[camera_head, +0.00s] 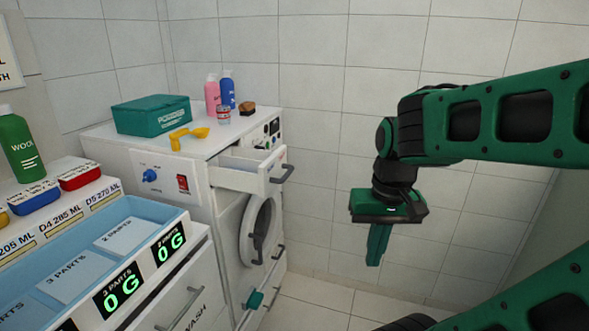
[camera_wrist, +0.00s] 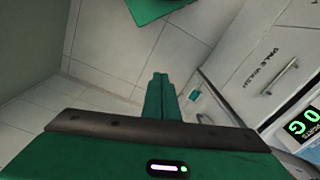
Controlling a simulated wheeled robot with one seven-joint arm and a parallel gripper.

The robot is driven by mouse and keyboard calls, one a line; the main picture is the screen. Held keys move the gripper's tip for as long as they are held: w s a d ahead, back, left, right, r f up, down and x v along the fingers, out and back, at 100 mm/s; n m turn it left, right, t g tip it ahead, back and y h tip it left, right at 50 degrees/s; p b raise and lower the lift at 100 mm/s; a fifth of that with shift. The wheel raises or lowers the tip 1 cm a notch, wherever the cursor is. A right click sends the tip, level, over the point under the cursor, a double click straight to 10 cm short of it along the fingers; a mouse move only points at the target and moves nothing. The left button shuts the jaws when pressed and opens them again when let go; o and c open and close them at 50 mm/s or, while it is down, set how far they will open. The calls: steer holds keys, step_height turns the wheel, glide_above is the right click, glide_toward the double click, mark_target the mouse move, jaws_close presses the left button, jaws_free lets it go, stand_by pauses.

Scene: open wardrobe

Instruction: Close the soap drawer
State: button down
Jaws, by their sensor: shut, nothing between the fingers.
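The soap drawer (camera_head: 250,172) is pulled out at the top of the white washing machine (camera_head: 222,215). It is a white drawer with a dark handle (camera_head: 284,173) on its front. My gripper (camera_head: 376,260) points down to the right of the drawer, apart from it, over open floor. Its green fingers are together and empty. They also show in the wrist view (camera_wrist: 160,85), pointing toward the floor. The drawer does not show in the wrist view.
On the machine stand a green powder box (camera_head: 152,115), a yellow scoop (camera_head: 189,136), pink (camera_head: 212,92) and blue (camera_head: 228,90) bottles. The round door (camera_head: 258,232) is below the drawer. A blue tray with scale displays (camera_head: 120,290) is at left. The floor (camera_head: 315,293) is clear.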

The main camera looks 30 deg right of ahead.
steer(key=w+d+r+m+t, duration=0.25)
steer(key=w+r, duration=0.45)
steer(key=w, duration=0.6)
steer(key=w+d+r+m+t, duration=0.1)
steer(key=w+d+r+t, duration=0.4)
steer(key=w, duration=0.7)
steer(key=w+a+f+g, duration=0.1)
steer(key=w+a+f, duration=0.3)
steer(key=w+f, duration=0.3)
steer(key=shift+w+a+f, duration=0.2)
steer(key=shift+w, duration=0.9)
steer(key=shift+n+g, duration=0.25)
